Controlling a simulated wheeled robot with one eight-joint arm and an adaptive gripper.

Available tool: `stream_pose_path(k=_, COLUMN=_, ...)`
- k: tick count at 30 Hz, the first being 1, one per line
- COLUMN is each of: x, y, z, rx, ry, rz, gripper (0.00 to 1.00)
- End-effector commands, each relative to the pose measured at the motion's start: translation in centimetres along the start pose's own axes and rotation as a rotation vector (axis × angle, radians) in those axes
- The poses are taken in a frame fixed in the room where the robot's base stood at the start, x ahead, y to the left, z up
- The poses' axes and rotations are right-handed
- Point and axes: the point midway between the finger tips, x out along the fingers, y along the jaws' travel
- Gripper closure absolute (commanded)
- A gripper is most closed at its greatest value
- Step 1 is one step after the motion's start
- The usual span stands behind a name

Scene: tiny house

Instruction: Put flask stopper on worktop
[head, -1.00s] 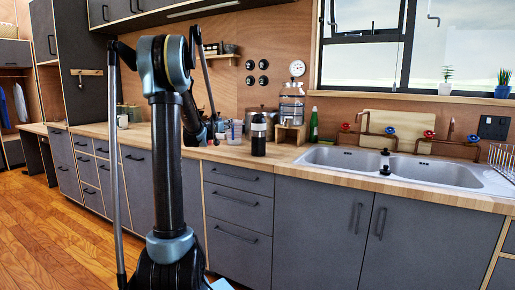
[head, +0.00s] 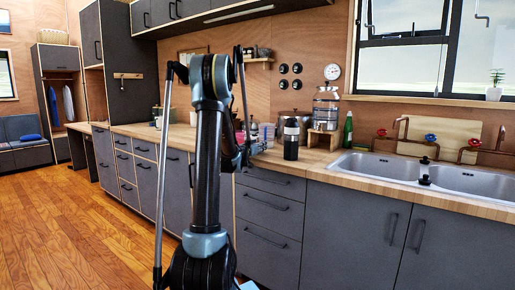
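The worktop (head: 330,167) is a long light-wood counter above grey drawers and cupboards. A dark flask-like container (head: 291,140) with a silvery band stands upright on it, left of the sink. A small black-and-white object (head: 424,173) stands at the divider of the double sink; I cannot tell if it is the flask stopper. I cannot make out the stopper for certain anywhere.
A glass dispenser (head: 325,108) on a wooden stand and a green bottle (head: 348,129) are at the back of the counter. Wooden floor (head: 85,225) is clear at left.

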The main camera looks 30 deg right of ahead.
Motion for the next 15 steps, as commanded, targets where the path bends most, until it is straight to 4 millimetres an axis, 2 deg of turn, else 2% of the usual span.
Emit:
stream_pose_path(k=8, x=-0.05, y=-0.08, z=0.12, rx=0.000, ry=0.000, rz=-0.001, gripper=0.77)
stream_pose_path(k=9, x=-0.04, y=-0.08, z=0.14, rx=0.000, ry=0.000, rz=-0.001, gripper=0.48)
stream_pose_path(k=11, x=-0.04, y=-0.08, z=0.13, rx=0.000, ry=0.000, rz=-0.001, gripper=0.35)
stream_pose_path(k=15, x=-0.04, y=-0.08, z=0.12, rx=0.000, ry=0.000, rz=-0.001, gripper=0.33)
